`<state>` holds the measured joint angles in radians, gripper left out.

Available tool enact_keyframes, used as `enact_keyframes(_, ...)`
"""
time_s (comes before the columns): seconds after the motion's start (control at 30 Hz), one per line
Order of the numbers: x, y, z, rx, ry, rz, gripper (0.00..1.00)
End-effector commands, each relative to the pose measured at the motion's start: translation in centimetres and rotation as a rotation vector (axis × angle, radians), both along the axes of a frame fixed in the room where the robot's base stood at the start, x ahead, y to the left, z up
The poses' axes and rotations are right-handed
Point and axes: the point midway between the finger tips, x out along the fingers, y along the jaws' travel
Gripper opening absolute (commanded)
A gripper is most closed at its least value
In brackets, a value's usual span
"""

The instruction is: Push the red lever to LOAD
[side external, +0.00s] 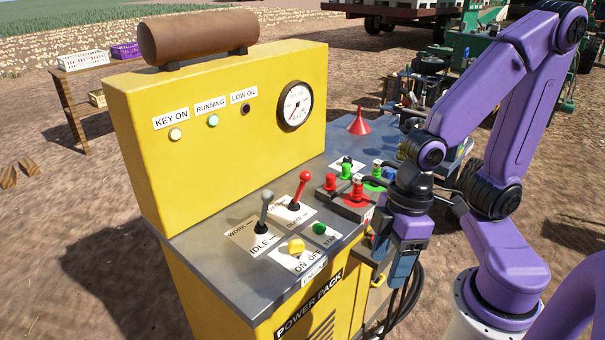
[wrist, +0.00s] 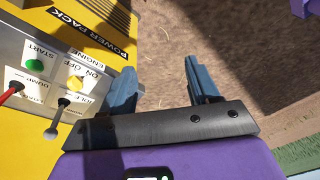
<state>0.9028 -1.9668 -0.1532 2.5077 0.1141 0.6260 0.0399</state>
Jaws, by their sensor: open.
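The red lever (side external: 301,187) stands on the grey top of the yellow power pack, on a white plate where the word DUMP is partly readable. The red lever also shows at the left edge of the wrist view (wrist: 9,95). My gripper (side external: 398,278) points down just off the right side of the power pack, to the right of the lever and apart from it. In the wrist view its two blue fingers (wrist: 156,62) are spread with nothing between them.
A grey-knobbed lever (side external: 266,207) with WORK and IDLE labels stands left of the red one. A yellow knob (side external: 296,246) and a green button (side external: 319,228) are in front. Red and green hose fittings (side external: 352,190) stand between the lever and my arm. A red funnel (side external: 359,124) is behind.

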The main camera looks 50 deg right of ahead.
Motion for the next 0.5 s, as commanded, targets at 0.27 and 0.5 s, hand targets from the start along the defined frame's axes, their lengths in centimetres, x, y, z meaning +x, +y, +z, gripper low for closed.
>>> enact_keyframes(0.27,5.2,4.4,-4.7,0.199,-0.062,-0.350,0.60)
enact_keyframes(0.5,11.2,4.1,-8.3,0.317,-0.227,-0.660,0.60)
